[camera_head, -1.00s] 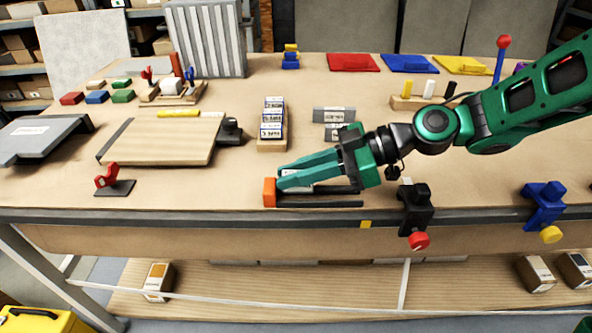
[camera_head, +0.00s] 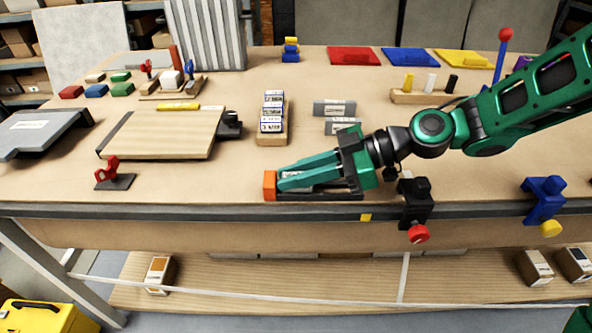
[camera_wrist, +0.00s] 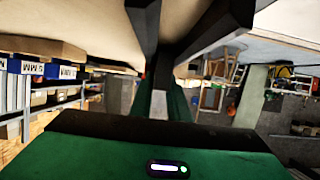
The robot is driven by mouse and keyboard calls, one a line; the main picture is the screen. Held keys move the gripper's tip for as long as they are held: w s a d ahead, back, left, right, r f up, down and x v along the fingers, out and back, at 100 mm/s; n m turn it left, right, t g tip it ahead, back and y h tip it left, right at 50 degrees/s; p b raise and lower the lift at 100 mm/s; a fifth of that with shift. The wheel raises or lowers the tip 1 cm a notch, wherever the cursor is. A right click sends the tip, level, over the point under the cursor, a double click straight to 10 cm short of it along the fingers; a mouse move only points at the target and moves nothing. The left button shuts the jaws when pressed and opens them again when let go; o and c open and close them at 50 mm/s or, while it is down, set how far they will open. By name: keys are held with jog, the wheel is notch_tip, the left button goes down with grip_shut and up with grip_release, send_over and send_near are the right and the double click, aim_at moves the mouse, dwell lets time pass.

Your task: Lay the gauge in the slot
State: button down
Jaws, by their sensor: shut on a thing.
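The slot is in a low dark fixture (camera_head: 335,196) with an orange end block (camera_head: 270,186), near the table's front edge. My gripper (camera_head: 300,180) lies low over this fixture, its green fingers pointing left at the orange block. It is shut on a gauge, a grey bar with a white label (camera_head: 291,174), mostly hidden by the fingers. The gauge is at or just above the slot; I cannot tell whether it touches the bottom. In the wrist view the fingers (camera_wrist: 160,100) show, but the gauge is not clear.
A wooden rack (camera_head: 272,138) of labelled gauge blocks stands behind the fixture. Two grey bars (camera_head: 334,108) lie right of it. A black clamp (camera_head: 415,205) with a red knob is on the table edge, right of my gripper. A wooden board (camera_head: 165,135) lies left.

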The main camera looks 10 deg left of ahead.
jog(key=shift+f, duration=0.4)
jog(key=c, duration=1.6)
grip_release()
notch_tip(320, 180, up, 4)
jog(key=shift+r, duration=0.2)
jog(key=s+a+r, duration=0.1)
jog(key=s+r, duration=0.1)
jog(key=s, duration=0.1)
jog(key=s+a+r, duration=0.2)
jog(key=s, duration=0.2)
jog(key=s+a+r, duration=0.2)
jog(key=s, duration=0.1)
jog(key=shift+s+a+r, duration=0.15)
jog(key=shift+s+r, duration=0.05)
jog(key=shift+r, duration=0.1)
